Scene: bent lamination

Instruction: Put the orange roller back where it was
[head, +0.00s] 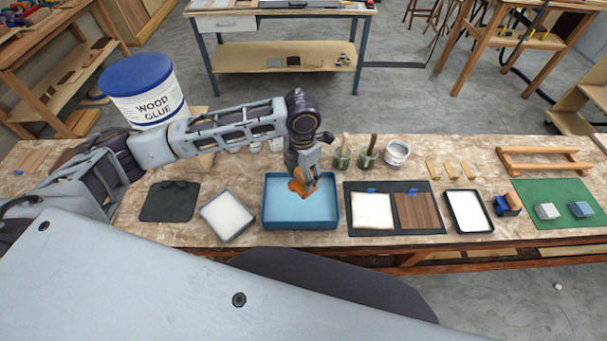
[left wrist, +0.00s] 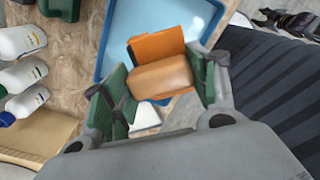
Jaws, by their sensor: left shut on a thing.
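The orange roller (head: 299,187) is held by my left gripper (head: 305,178) over the blue tray (head: 266,202). In the left wrist view the roller shows an orange part and a tan rounded part (left wrist: 162,77) between the green finger pads. My left gripper (left wrist: 158,88) is shut on it. In the head view the fingers partly hide the roller, and I cannot tell whether it touches the tray's floor. My right gripper is in neither view.
Left of the blue tray are a tilted white-filled tray (head: 229,214) and a dark mat (head: 170,201). Right of it are a black board (head: 390,227) with two panels, a white-floored tray (head: 468,211), a blue roller (head: 506,207) and a green mat (head: 552,193). Brush jars (head: 342,160) stand behind.

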